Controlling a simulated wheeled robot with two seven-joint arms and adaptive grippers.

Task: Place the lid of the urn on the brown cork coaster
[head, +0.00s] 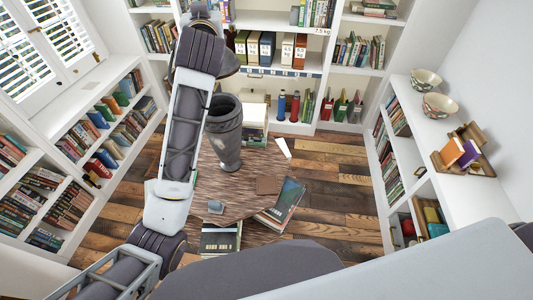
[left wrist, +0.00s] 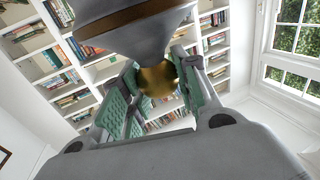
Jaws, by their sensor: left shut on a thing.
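The grey urn (head: 226,135) stands upright on the round wooden table, its dark mouth uncovered. The urn's lid (left wrist: 125,25) is a grey dome with a brown band and a gold knob (left wrist: 158,82). My left gripper (left wrist: 156,80) is shut on the knob, its green-padded fingers on either side. In the head view the lid (head: 231,66) shows partly behind my left arm, above the urn; the fingers are hidden there. A flat brown square, the cork coaster (head: 268,185), lies bare on the table, right of the urn's foot. My right gripper is out of view.
The wooden table (head: 240,195) also bears a small grey object (head: 215,207). Books (head: 280,203) lie at its right front edge, with another book (head: 220,240) at the front. Behind the urn is a pale stack (head: 255,115). Bookshelves (head: 110,130) line the walls.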

